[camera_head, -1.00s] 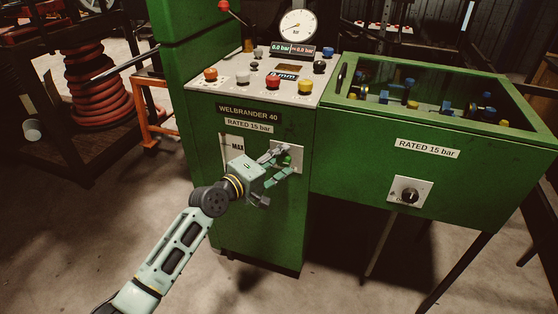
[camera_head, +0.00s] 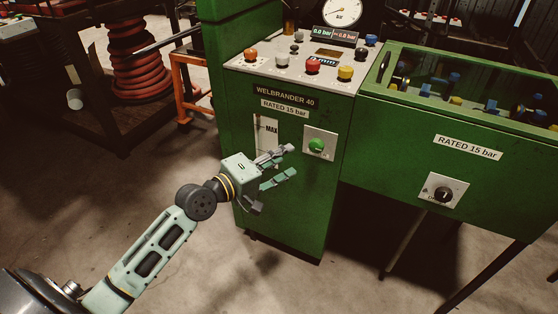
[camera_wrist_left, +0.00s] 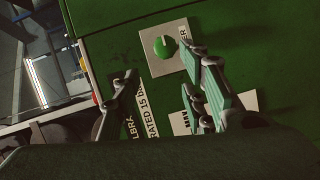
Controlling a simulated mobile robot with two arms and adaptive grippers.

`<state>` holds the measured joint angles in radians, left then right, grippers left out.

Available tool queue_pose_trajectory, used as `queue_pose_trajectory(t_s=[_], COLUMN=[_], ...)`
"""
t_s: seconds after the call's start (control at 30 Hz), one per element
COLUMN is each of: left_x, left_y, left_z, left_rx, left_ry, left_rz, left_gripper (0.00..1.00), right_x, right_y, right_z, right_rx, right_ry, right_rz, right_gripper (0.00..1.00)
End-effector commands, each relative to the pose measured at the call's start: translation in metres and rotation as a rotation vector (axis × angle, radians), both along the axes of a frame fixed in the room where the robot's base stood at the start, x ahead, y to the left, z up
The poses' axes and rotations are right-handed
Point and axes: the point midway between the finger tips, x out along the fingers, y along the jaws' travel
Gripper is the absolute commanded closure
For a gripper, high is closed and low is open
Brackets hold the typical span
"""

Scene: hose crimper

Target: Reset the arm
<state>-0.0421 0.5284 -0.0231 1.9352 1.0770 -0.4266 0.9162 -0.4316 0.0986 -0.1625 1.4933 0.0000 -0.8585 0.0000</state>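My left arm comes in from the lower left in the head view. Its gripper (camera_head: 284,164) is open and empty in front of the green cabinet (camera_head: 290,205), below and left of the green knob (camera_head: 317,145) on its pale plate. The fingers look apart from the knob. In the left wrist view the spread fingers of the left gripper (camera_wrist_left: 160,95) show with nothing between them but the cabinet front, and the green knob (camera_wrist_left: 164,46) lies beyond them. My right gripper is in neither view.
The cabinet top carries several coloured buttons and a round gauge (camera_head: 342,13). A green glass-topped box (camera_head: 400,150) with a black dial (camera_head: 443,194) stands on the right. An orange stand (camera_head: 190,85) and coiled red hose (camera_head: 138,60) are at the back left. Floor at the lower left is open.

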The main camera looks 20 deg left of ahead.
Motion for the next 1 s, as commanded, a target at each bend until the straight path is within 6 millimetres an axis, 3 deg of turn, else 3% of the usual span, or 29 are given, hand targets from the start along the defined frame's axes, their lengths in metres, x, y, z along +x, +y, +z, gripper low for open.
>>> queue_pose_trajectory(t_s=[0.17,0.7,0.77,0.87,1.0], left_x=[-0.009,-0.013,-0.020,-0.045,-0.112], left_y=[0.004,-0.001,-0.009,-0.034,-0.071], left_z=[0.001,-0.003,-0.012,-0.045,-0.109], left_rx=[0.000,0.018,0.061,0.216,0.581], left_ry=[0.000,0.007,0.020,0.063,0.158], left_rz=[-0.001,-0.011,-0.031,-0.099,-0.264], left_gripper=[0.61,0.61,0.61,0.61,0.61], right_x=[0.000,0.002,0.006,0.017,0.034], right_y=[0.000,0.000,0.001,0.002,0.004], right_z=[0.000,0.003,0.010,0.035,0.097], right_rx=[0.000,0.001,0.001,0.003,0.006], right_ry=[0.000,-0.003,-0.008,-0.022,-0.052], right_rz=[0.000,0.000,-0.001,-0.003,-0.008], right_gripper=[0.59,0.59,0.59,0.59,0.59])
